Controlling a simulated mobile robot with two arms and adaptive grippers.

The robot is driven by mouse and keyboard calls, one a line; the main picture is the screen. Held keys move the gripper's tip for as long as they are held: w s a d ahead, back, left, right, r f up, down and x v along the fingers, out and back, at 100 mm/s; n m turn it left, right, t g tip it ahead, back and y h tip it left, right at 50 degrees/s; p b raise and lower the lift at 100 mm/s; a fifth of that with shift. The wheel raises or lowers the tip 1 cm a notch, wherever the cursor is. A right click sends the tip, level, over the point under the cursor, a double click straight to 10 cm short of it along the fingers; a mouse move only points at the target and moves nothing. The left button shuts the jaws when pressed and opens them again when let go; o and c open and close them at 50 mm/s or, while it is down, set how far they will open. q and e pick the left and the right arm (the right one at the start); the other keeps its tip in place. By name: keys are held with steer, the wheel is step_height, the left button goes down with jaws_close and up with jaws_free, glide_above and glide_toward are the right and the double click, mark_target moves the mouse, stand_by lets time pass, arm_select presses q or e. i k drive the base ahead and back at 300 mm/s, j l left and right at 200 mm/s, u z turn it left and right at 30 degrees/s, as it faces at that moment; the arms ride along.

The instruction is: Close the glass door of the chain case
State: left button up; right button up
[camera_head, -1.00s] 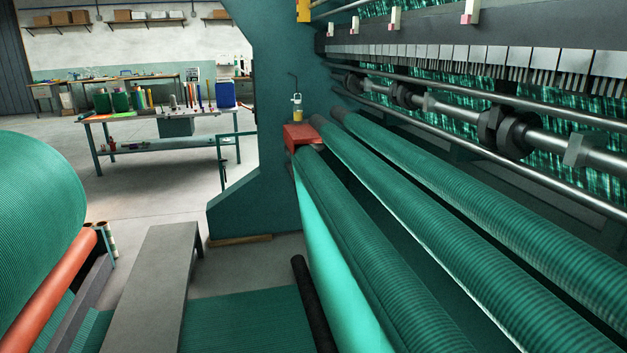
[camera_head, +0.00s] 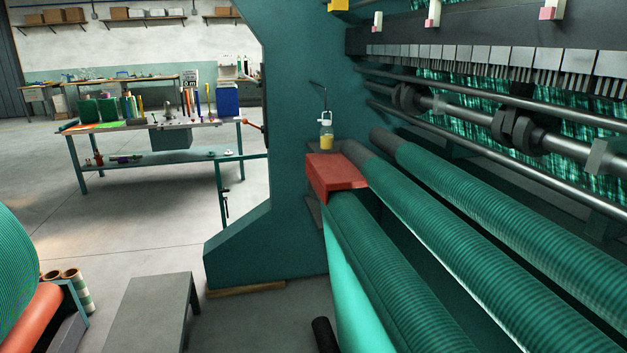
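I cannot make out a chain case or a glass door in the head view. The large green machine frame (camera_head: 240,235) stands in the middle. Neither of my grippers is in view.
Long green netting rollers (camera_head: 455,225) fill the right side. A grey bench (camera_head: 150,310) stands low in front, beside a netting roll (camera_head: 15,260) at the left edge. A worktable (camera_head: 160,126) with tools stands further back. Open concrete floor (camera_head: 130,215) lies between.

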mark_target(217, 161)
steer(key=i+j, duration=0.2)
steer(key=i, duration=0.25)
steer(key=i+j, duration=0.2)
steer(key=i, duration=0.25)
steer(key=i+j, duration=0.2)
steer(key=i, duration=0.25)
steer(key=i+j, duration=0.2)
steer(key=i, duration=0.25)
